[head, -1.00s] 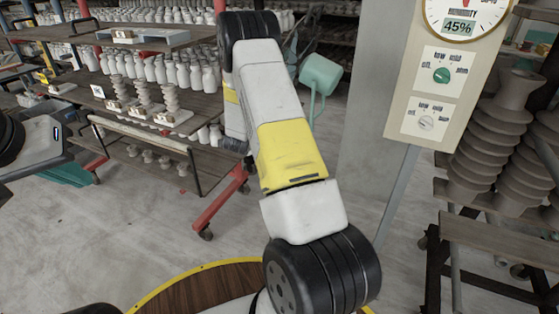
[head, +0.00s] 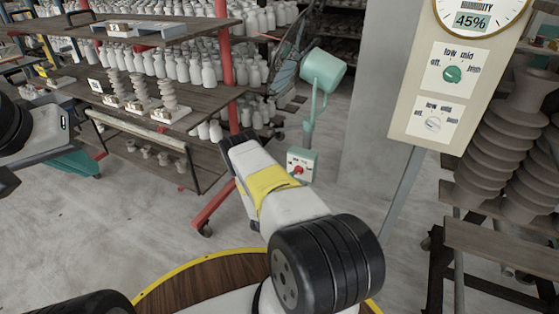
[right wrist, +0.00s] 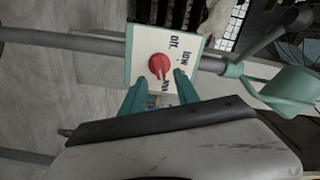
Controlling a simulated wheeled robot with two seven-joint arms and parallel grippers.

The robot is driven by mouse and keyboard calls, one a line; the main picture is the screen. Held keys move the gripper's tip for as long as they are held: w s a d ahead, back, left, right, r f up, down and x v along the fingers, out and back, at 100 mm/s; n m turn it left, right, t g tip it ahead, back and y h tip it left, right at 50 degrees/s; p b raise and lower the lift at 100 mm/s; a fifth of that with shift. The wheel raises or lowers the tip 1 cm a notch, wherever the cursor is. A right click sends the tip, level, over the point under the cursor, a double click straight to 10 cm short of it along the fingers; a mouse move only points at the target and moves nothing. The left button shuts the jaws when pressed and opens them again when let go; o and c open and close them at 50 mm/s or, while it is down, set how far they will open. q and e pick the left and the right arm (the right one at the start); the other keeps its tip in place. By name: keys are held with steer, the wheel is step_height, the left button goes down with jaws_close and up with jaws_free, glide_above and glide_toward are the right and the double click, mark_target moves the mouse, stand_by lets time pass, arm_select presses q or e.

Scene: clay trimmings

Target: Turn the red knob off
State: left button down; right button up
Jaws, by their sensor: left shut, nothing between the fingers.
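The red knob (head: 298,170) sits on a small white-faced control box with a teal edge (head: 312,156), low beside a teal stand. In the right wrist view the knob (right wrist: 159,67) is close, on a face marked "Off" and "low" plus a partly covered label. My right gripper (right wrist: 160,90) is open, its two teal fingers apart just short of the knob and touching nothing that I can make out. The knob's exact pointing is too small to tell. In the head view my right arm hides that gripper. My left gripper (head: 78,165) is shut and empty at the left.
A humidity panel (head: 440,105) with a green knob (head: 452,74) and a white knob (head: 432,125) stands at right. Shelves (head: 180,40) of pale bottles stand at left. Stacked clay pieces (head: 505,150) are at far right.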

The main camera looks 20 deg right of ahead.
mark_target(298, 174)
steer(key=x, duration=0.4)
steer(key=shift+w+d, duration=0.25)
steer(key=shift+d, duration=0.05)
steer(key=shift+c, duration=0.3)
jaws_close()
